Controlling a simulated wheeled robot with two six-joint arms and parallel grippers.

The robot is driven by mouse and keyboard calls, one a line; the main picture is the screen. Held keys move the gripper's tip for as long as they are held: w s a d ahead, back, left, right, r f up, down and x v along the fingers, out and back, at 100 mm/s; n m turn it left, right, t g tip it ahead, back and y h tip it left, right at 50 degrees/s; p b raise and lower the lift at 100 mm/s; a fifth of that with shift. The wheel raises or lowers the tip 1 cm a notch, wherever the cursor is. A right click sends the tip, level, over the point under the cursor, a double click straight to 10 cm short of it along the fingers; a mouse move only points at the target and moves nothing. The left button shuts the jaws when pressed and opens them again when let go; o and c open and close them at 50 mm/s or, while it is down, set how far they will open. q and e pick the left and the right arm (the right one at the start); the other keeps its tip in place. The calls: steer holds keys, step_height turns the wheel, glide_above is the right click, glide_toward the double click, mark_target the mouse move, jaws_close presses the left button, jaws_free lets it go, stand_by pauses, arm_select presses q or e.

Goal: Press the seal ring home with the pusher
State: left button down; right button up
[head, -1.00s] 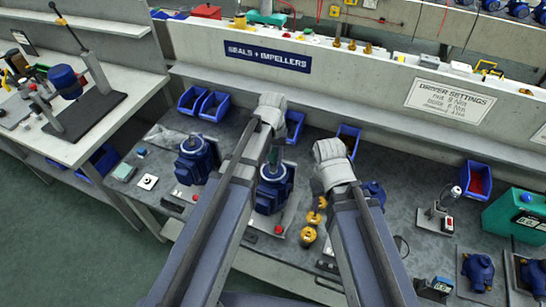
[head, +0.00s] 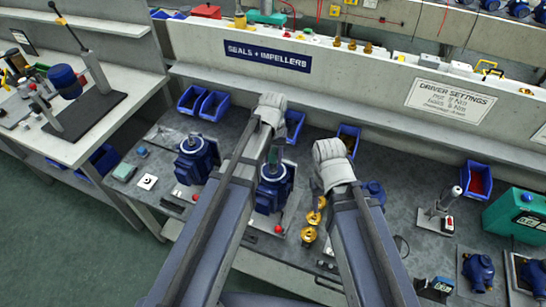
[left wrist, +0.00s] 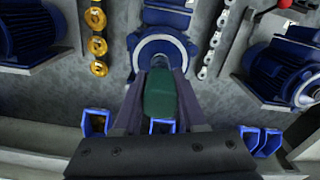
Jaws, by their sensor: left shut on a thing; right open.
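The green pusher (left wrist: 160,95) is upright between the fingers of my left gripper (left wrist: 160,82), which is shut on it. In the head view, the pusher (head: 274,155) is right over the middle blue pump (head: 272,186). In the left wrist view, the pusher's far end is at the lower edge of this pump's round, light-rimmed face (left wrist: 160,48); I cannot tell whether they touch. I cannot make out the seal ring; the pusher and fingers cover part of the face. My right gripper (head: 333,172) is open above the bench, right of the pump; its jaws are mostly hidden.
Another blue pump (head: 196,160) stands to the left. Brass impellers (head: 309,234) lie in a row to the right of the middle pump. Blue bins (head: 214,107) line the back. A driver on a stand (head: 440,212) and a green case (head: 515,215) are at the right.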

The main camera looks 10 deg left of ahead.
arm_select(q)
steer(key=shift+r, duration=0.1)
step_height(320, 180, up, 7)
steer(key=p, duration=0.7)
steer(key=shift+r+p, duration=0.2)
steer(key=shift+p, duration=0.15)
steer(key=shift+f, duration=0.1)
stand_by(0.3)
